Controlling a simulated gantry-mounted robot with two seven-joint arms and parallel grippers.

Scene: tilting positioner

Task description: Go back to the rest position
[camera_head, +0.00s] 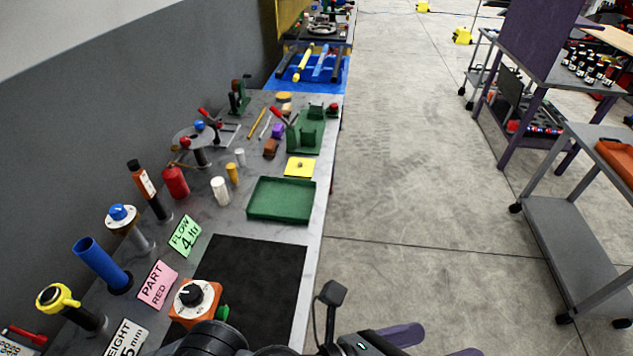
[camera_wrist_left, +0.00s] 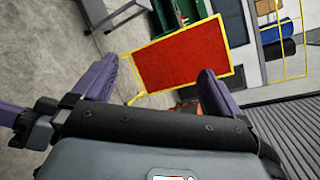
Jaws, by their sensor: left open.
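My left gripper (camera_head: 449,341) is at the bottom edge of the head view, past the bench's right edge and over the floor. Its purple fingers point to the right, and part of it is cut off by the frame. In the left wrist view the gripper (camera_wrist_left: 158,68) has its two purple fingers spread wide with nothing between them. Beyond them, at a distance, is a red panel with a yellow frame (camera_wrist_left: 182,55). My right gripper is not in view.
The bench (camera_head: 318,205) holds a black mat (camera_head: 255,275), an orange dial box (camera_head: 190,318), a green tray (camera_head: 282,219), a blue-topped post (camera_head: 103,264) and several tools. Grey carts (camera_head: 570,235) stand at the right. The floor (camera_head: 410,190) between is clear.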

